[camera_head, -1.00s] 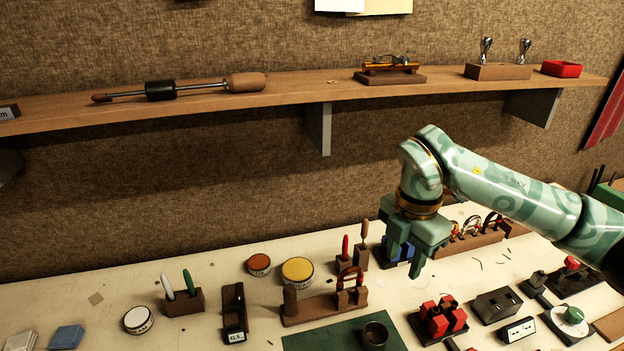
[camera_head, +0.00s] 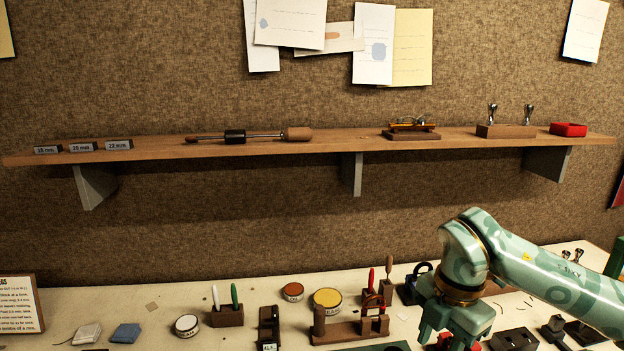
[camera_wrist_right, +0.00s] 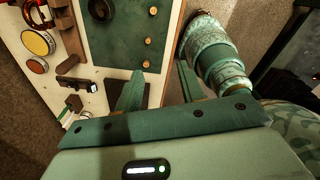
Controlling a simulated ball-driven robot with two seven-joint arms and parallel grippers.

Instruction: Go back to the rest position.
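My right arm comes in from the right in the head view. Its gripper (camera_head: 454,334) points down over the right part of the bench, in front of a red part that is mostly hidden. In the right wrist view the gripper's two fingers (camera_wrist_right: 160,88) stand well apart with nothing between them. Past them lie the bench and a dark green mat (camera_wrist_right: 112,48) with several small brass-coloured pieces. My left gripper is not in view in either picture. A patterned green part of my own body shows at the right of the wrist view.
A wooden shelf (camera_head: 350,144) crosses the wall above the bench. Near the gripper stand a wooden rack (camera_head: 338,330), a yellow tin (camera_head: 327,298), a red-lidded tin (camera_head: 293,290) and a holder with two pens (camera_head: 227,315). A printed card (camera_head: 20,305) stands far left. Space above the bench looks clear.

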